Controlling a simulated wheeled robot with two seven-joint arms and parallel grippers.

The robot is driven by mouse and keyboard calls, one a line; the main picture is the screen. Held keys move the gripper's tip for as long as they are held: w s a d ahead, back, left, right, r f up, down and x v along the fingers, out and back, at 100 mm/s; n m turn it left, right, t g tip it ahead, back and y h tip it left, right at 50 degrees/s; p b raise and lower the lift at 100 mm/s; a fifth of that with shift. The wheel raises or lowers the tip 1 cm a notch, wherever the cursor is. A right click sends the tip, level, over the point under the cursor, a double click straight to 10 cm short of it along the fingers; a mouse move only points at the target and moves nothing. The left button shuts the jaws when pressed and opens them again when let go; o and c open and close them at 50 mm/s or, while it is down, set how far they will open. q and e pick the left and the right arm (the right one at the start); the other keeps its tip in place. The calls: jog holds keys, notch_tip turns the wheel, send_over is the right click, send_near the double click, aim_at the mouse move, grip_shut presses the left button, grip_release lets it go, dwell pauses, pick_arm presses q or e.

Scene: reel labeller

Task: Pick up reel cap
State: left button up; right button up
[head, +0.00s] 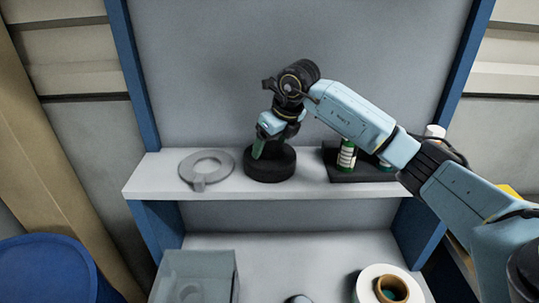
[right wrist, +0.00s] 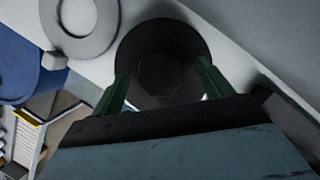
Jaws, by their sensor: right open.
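The reel cap looks to be the round black piece (head: 269,167) on the upper shelf, with a wide round base and a narrower raised middle. In the right wrist view the same black piece (right wrist: 163,45) shows from above, with a faceted centre. My right gripper (head: 263,150) points down over it. In the right wrist view its green fingers (right wrist: 160,88) are apart, one on each side of the black piece's near part. I cannot tell whether they touch it. My left gripper is in neither view.
A grey flat ring with a tab (head: 184,168) lies left of the black piece on the shelf (head: 150,181). A black tray (head: 345,176) with green and white bottles (head: 347,155) stands to the right. Below are a clear grey box (head: 196,262) and a white label reel (head: 370,284).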

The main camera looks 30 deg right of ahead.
jog(key=shift+f, duration=0.3)
jog(key=shift+r, duration=0.1)
jog(key=c, duration=1.3)
